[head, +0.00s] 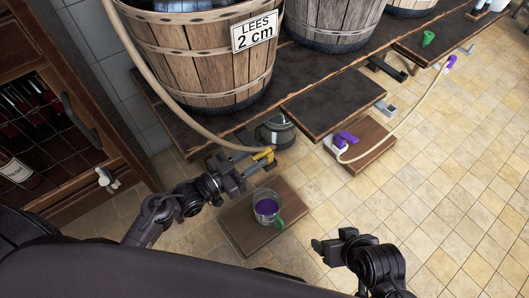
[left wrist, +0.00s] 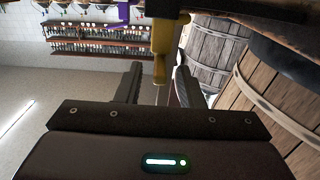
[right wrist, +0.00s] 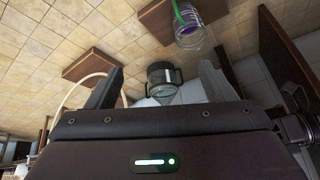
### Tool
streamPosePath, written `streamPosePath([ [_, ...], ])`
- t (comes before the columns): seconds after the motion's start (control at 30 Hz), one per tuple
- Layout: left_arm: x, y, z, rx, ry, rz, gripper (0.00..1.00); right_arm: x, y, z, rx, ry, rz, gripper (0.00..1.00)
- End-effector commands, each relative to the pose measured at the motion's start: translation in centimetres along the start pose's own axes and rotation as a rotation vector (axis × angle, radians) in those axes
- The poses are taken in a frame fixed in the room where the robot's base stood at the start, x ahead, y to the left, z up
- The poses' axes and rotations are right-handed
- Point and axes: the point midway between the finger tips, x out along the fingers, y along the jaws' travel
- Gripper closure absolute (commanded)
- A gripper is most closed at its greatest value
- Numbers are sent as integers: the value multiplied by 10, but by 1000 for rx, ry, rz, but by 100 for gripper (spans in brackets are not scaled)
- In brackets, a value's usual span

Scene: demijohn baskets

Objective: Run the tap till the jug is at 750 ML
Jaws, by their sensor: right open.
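A clear jug (head: 267,208) with a green handle (head: 280,224) and purple liquid inside stands on a low wooden board (head: 235,226); its marks are unreadable. It also shows in the right wrist view (right wrist: 190,36). A yellow tap (head: 264,155) sits at the hose end under the basket labelled "LEES 2 cm". My left gripper (head: 254,166) is at the tap. In the left wrist view the yellow tap part (left wrist: 159,62) lies between its parted fingers, with gaps on both sides. I cannot make out a stream. My right gripper (head: 318,252) is open and empty, right of the jug.
A dark glass jar (head: 276,132) stands under the bench (head: 330,100), near the tap. A bottle cabinet (head: 50,120) stands at the left. The tiled floor is clear at the right.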

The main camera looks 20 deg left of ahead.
Motion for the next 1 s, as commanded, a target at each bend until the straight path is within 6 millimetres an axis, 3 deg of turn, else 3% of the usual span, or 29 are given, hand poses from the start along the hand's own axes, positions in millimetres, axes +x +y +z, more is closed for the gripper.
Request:
streamPosePath([
  [0.2,28,0,1,0,0,-1,65,3,-11,2,-11,29,-22,24],
  [0.57,33,0,0,0,-2,0,65,2,-11,1,-20,40,-20,24],
  [0.83,33,0,0,0,-2,0,100,2,-9,0,-18,41,-17,24],
  [1.0,33,1,-1,-1,-2,-7,100,-1,-9,-2,-14,41,-17,24],
])
